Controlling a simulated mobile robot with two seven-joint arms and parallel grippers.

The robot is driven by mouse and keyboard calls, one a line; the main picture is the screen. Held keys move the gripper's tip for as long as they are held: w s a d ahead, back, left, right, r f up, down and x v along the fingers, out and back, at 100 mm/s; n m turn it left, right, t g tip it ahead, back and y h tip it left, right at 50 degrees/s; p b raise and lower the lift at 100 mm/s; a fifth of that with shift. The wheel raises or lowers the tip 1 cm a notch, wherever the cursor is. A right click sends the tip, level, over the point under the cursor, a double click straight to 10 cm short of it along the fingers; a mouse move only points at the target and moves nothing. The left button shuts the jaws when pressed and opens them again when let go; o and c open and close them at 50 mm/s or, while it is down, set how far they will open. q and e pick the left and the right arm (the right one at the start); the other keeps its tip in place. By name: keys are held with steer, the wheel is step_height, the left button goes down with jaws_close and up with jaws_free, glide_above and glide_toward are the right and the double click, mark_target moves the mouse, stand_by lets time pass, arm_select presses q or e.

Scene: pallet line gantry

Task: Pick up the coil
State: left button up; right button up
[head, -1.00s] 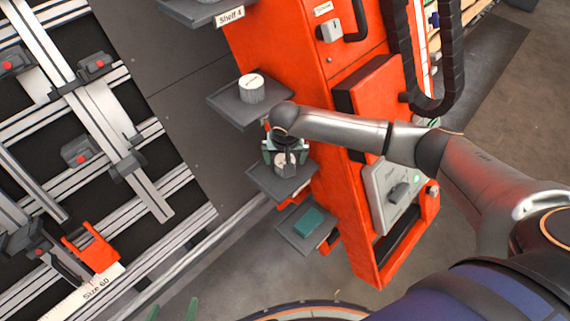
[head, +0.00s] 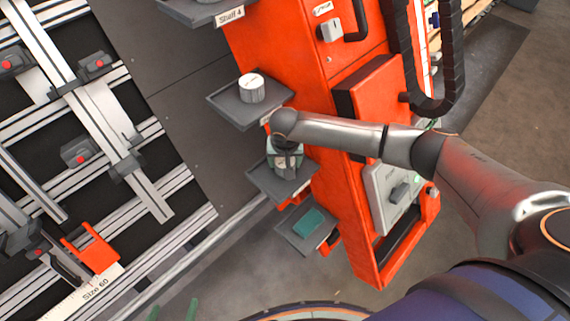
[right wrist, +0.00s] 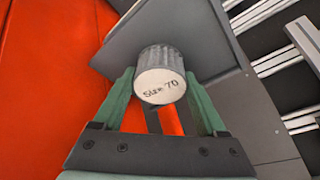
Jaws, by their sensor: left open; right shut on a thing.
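A coil with a ribbed grey side and a white end face marked "Size 70" (right wrist: 160,84) sits between the green fingers of my right gripper (right wrist: 163,102). In the head view my right gripper (head: 285,162) is shut on it at a small grey shelf (head: 262,186); my wrist hides most of the coil there. Whether the coil still touches the shelf I cannot tell. A similar white-topped grey cylinder (head: 251,88) stands on the shelf above. My left gripper (head: 172,312) shows only its green fingertips, apart and empty, at the bottom edge.
An orange cabinet (head: 300,60) carries the shelves. A lower shelf (head: 290,240) holds a flat green block (head: 308,222). A rail frame (head: 120,160) with an orange bracket (head: 98,250) stands at left. A control box (head: 392,200) is under my right arm.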

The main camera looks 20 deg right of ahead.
jaws_close()
steer(key=shift+r, duration=0.15)
